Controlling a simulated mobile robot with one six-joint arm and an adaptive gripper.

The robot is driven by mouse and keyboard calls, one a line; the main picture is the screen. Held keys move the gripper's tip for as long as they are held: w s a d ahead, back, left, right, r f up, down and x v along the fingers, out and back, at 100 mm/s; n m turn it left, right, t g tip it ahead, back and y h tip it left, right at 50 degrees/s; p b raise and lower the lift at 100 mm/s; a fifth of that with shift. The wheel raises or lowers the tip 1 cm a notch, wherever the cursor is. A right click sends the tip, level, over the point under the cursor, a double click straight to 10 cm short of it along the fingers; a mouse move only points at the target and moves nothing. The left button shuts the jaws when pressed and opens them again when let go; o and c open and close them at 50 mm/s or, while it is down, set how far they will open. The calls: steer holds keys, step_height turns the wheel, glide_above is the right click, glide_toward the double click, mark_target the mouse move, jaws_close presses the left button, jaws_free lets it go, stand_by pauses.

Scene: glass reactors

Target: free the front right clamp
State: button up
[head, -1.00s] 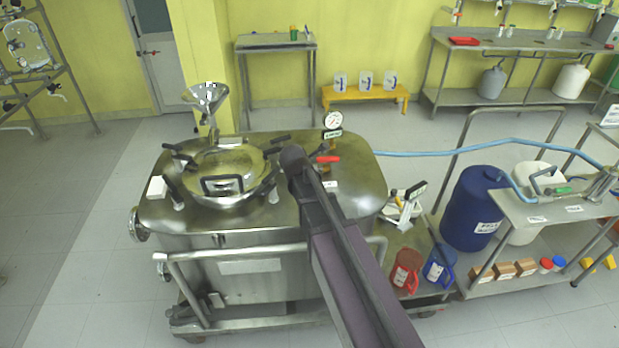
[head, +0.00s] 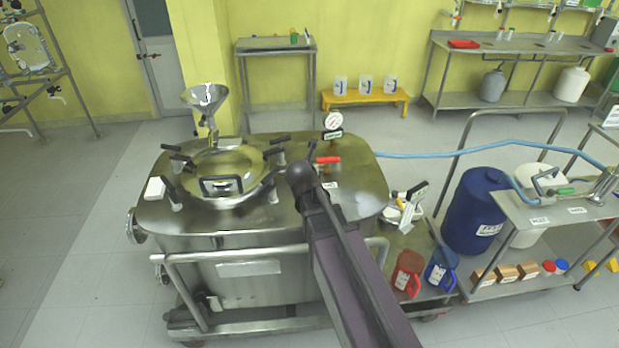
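The steel reactor (head: 340,195) stands in the middle of the head view. Its round lid (head: 222,165) is ringed by several clamps with black handles. The front right clamp (head: 272,190) stands at the lid's front right edge, its black handle angled up; whether it is tight or loose I cannot tell. My purple arm rises from the bottom, its dark rounded joint just right of that clamp. My gripper does not show; the arm may hide it.
A funnel (head: 206,100) rises behind the lid, and a gauge (head: 333,121) and red-handled valve (head: 328,160) stand at the back right. A white block (head: 155,188) lies at left. A rail (head: 230,255) runs along the front. A blue hose (head: 450,154) leads right.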

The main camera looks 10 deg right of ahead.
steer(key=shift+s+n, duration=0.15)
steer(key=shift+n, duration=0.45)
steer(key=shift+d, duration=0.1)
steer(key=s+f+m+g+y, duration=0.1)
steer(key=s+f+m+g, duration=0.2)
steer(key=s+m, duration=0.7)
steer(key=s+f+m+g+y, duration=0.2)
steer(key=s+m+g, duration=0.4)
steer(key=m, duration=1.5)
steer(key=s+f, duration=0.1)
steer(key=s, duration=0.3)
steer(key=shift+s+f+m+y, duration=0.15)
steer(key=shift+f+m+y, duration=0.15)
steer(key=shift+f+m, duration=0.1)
